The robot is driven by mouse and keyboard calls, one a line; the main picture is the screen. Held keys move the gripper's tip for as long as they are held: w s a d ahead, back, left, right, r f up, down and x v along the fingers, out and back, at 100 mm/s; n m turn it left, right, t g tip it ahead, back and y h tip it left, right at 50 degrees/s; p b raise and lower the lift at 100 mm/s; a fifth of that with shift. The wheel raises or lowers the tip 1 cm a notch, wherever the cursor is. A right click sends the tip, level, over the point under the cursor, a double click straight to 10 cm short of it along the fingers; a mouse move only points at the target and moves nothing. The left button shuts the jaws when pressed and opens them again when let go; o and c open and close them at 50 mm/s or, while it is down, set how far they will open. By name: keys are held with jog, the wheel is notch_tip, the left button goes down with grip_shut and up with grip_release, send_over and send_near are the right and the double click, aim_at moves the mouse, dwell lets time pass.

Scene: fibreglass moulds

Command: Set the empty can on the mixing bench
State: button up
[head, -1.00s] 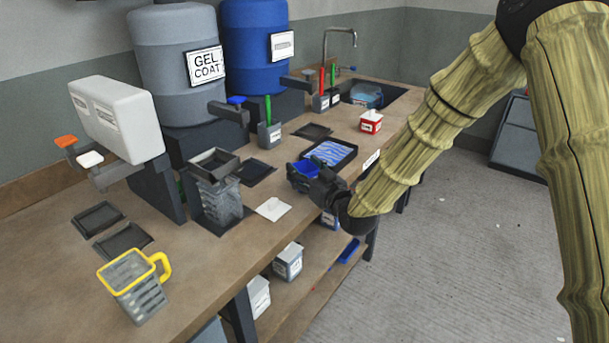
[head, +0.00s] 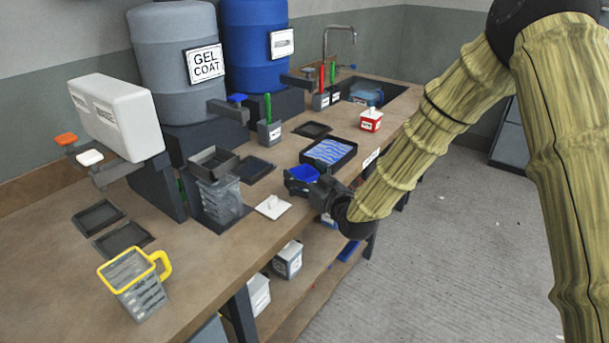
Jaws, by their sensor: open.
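A small open can with a blue inside (head: 304,173) is at the front edge of the mixing bench (head: 190,268), just in front of the blue-patterned tray. My gripper (head: 308,187) is open, with its dark fingers at the near side of this can. The fingers hide the can's lower part, so I cannot tell whether they touch it or whether its base rests on the bench. No label on it can be read.
A yellow-rimmed jug (head: 136,287) is at front left.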

jog(key=shift+r, duration=0.15)
jog(key=b+v, duration=0.1)
jog(key=v, duration=1.1)
jog(key=s+d+f+m+g+h, duration=0.15)
jog(key=s+f, duration=0.25)
jog(key=f, duration=0.5)
jog(key=s+d+f+m+g+h, duration=0.1)
jog(key=s+d+f+g+h, duration=0.2)
jog(key=f, duration=0.6)
jog(key=s+d+f+m+g+h, duration=0.1)
jog(key=s+d+f+g, duration=0.1)
jog(key=s+f, duration=0.55)
jog(key=s+d+f+m+g+h, duration=0.1)
jog(key=s+d+f+g, duration=0.1)
jog(key=s+f, duration=0.3)
jog(key=s+d+f+m+g+h, duration=0.1)
jog(key=s+d+f+g, duration=0.2)
jog(key=s, duration=1)
jog(key=s+d+f+m+g+h, duration=0.1)
jog(key=s+d+f+g+h, duration=0.1)
jog(key=s+f, duration=0.7)
jog(key=d+g, duration=0.1)
jog(key=d, duration=0.1)
jog(key=shift+d+f, duration=0.15)
jog(key=shift+d, duration=0.2)
